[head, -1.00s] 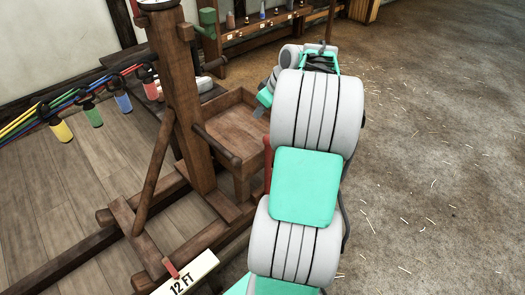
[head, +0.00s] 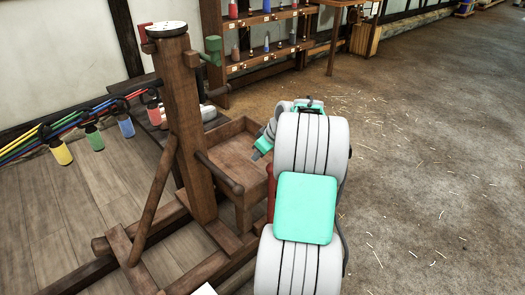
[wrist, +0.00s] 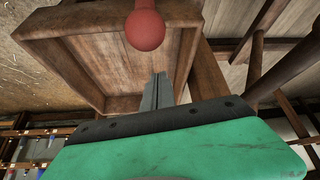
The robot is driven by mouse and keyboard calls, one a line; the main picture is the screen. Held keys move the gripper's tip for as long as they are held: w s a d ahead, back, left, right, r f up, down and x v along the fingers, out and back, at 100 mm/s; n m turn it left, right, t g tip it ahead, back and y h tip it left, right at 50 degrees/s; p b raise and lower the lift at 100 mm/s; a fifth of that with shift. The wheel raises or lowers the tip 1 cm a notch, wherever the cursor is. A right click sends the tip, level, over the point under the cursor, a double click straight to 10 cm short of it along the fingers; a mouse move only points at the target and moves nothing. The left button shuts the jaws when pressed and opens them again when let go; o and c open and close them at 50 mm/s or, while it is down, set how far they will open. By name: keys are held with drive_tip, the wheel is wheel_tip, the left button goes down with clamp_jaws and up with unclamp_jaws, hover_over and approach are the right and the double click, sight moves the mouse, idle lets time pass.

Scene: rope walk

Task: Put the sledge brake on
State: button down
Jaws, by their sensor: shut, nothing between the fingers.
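The sledge is a dark timber frame with an upright post (head: 183,125) and a shallow wooden tray (head: 232,150). A red lever (head: 270,192) stands at the tray's near right side, partly hidden by my arm; it may be the brake. In the wrist view a round red knob (wrist: 145,28) shows at the top, apart from my fingers, and the tray (wrist: 70,55) lies behind it. My gripper (wrist: 157,90) has its grey fingers together and empty. In the head view my gripper (head: 257,154) is near the tray's right edge, mostly hidden by my arm.
Coloured strands with yellow (head: 60,150), green, blue and red bobbins run in from the left. A green part (head: 212,46) shows beside the post top. Shelves (head: 265,45) stand behind. Straw-strewn floor at right is clear.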

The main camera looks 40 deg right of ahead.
drive_tip(key=s, duration=0.2)
drive_tip(key=s+d, duration=0.1)
drive_tip(key=shift+s+f, duration=0.1)
drive_tip(key=shift+s, duration=0.3)
